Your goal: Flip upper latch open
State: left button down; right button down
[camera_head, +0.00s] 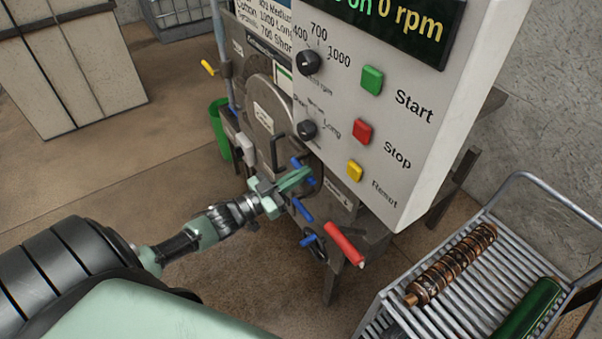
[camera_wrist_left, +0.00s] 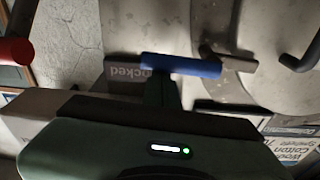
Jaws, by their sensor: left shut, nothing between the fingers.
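The upper latch has a blue handle (camera_head: 296,163) on the grey metal front of the machine, just beside my left gripper (camera_head: 306,173). The gripper is shut and empty, its tips at the latch and partly covering it. In the left wrist view a blue handle (camera_wrist_left: 180,66) lies across the tip of my left gripper (camera_wrist_left: 164,84). I cannot tell whether they touch. Another blue handle (camera_head: 302,210) sits below the gripper. My right gripper is not in view.
A red handle (camera_head: 343,243) sticks out at lower right; it also shows in the left wrist view (camera_wrist_left: 14,50). A black door handle (camera_head: 278,153) is left of the gripper. The control panel (camera_head: 425,65) overhangs above. A slatted cart (camera_head: 375,325) holds rolled rugs at right.

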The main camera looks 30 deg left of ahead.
pick_arm(q)
jog(key=w+a+f+m+g+b, duration=0.1)
jog(key=f+m+b, duration=0.3)
jog(key=m, duration=0.5)
jog(key=w+a+f+m+g+h+b, duration=0.1)
jog(key=a+f+m+b, duration=0.2)
jog(key=m+b, duration=0.5)
jog(key=shift+a+f+m, duration=0.4)
jog(key=shift+f+m, duration=0.5)
jog(key=shift+m, duration=0.2)
